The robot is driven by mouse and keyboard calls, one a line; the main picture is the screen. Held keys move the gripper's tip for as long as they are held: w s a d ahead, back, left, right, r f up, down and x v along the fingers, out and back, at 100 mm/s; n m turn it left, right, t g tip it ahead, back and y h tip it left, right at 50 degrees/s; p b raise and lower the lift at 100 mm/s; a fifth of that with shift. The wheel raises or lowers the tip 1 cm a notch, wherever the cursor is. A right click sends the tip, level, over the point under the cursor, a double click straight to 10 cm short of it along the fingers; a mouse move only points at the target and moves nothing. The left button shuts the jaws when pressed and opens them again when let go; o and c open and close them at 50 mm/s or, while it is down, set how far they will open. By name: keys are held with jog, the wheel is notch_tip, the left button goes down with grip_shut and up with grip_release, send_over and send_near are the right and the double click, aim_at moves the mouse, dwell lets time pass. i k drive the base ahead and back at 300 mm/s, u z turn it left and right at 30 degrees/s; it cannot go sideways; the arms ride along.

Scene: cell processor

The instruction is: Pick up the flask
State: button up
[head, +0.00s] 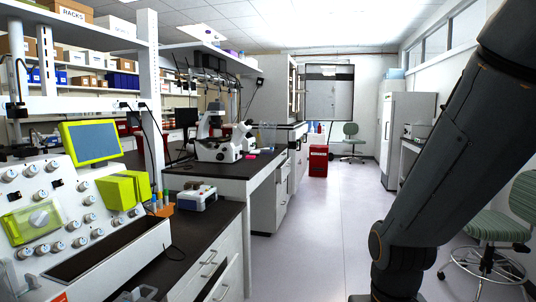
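I cannot make out a flask for certain. A small clear object (141,292) stands at the front edge of the near bench, cut by the bottom of the picture; I cannot tell what it is. Clear containers (267,134) stand on the farther bench beside the microscope, too small to identify. My dark arm fills the right side of the head view. My gripper is out of view.
The white cell processor (80,222) with a green-framed screen (92,141) stands on the dark near bench (212,222). A white device (197,198) sits behind it. A microscope (218,138) stands farther back. The aisle floor (310,220) is clear; a green stool (492,226) is at right.

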aim_at(270, 151)
jog(key=z, duration=0.25)
jog(key=i, duration=2.2)
jog(key=z, duration=0.2)
jog(key=i, duration=1.75)
jog(key=u, duration=0.45)
jog(key=i, duration=1.6)
jog(key=u, duration=0.25)
